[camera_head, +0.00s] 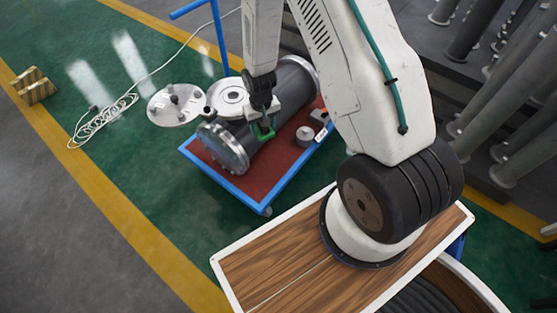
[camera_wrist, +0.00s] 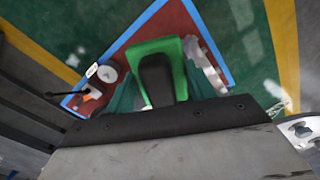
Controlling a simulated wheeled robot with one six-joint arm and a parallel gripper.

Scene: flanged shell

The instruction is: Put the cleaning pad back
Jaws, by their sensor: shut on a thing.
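My gripper (camera_head: 263,116) is shut on a green piece with a dark middle, which I take to be the cleaning pad (camera_head: 267,134). In the wrist view the green piece (camera_wrist: 150,47) stands out past the gripper's dark edge, over the red trolley top. In the head view it is at the near side of the grey flanged shell (camera_head: 287,90), which lies on its side on the trolley. I cannot tell whether the pad touches the shell or the trolley top. The gripper hides part of the pad.
The blue-edged trolley (camera_head: 222,181) has a red top. A small grey cylinder (camera_head: 305,136) and a white label (camera_head: 321,134) stand right of the pad. A round cover (camera_head: 176,105) and a coiled white cable (camera_head: 103,118) lie left. Pipes (camera_head: 470,110) fill the right side.

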